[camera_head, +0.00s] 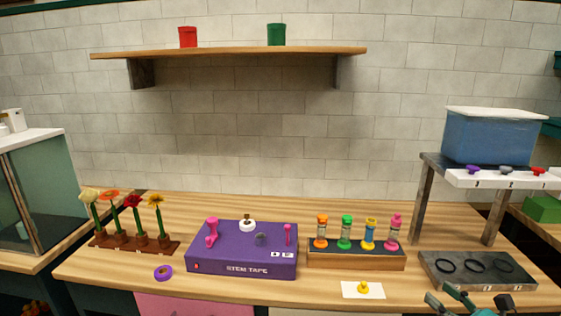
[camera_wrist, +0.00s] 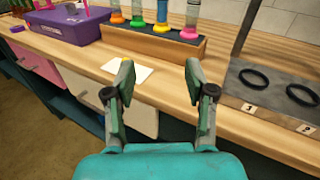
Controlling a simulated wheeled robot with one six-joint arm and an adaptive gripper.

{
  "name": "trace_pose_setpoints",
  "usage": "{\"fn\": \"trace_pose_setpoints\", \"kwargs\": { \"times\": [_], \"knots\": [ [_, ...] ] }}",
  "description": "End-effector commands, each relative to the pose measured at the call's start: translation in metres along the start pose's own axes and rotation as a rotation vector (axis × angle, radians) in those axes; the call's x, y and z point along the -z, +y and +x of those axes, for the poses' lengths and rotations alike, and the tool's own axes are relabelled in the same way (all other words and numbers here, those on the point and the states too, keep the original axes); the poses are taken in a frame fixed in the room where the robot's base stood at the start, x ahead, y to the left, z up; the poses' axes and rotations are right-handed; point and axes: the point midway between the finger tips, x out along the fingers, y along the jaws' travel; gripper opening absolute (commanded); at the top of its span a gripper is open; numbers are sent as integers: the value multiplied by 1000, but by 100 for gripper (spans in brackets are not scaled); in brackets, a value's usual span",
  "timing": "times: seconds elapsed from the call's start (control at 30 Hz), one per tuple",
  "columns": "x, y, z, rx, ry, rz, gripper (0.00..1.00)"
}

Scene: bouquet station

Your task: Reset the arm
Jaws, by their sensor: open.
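My gripper (camera_wrist: 159,85) is open and empty in the wrist view, its two teal fingers spread above the front edge of the wooden counter (camera_wrist: 180,92). In the head view my gripper (camera_head: 468,302) shows at the bottom right, in front of a dark tray with black rings (camera_head: 480,285). Its fingers touch nothing that I can see. The white card (camera_wrist: 126,72) lies on the counter beyond the fingers. In the head view a small yellow piece (camera_head: 363,287) sits on that card.
A purple stem tape box (camera_head: 240,262) and a wooden rack (camera_head: 357,260) of colored vials stand mid-counter. A metal stand (camera_head: 428,195) with a blue tank (camera_head: 490,137) is at the right. A shelf (camera_head: 230,51) hangs on the wall.

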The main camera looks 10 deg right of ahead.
Motion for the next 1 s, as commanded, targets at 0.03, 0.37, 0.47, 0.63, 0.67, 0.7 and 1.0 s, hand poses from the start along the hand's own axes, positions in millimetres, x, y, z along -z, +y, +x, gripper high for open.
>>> {"fn": "trace_pose_setpoints", "kwargs": {
  "times": [0.03,0.37,0.47,0.63,0.67,0.7,1.0],
  "knots": [
    [7,6,1,6,8,-12,55],
    [58,48,3,66,76,-182,55],
    [81,69,0,88,116,-274,55],
    [128,120,-16,116,217,-506,55],
    [134,128,-21,118,236,-552,55],
    [144,140,-27,119,262,-613,55],
    [190,220,-91,64,438,-1127,55]
  ]
}}
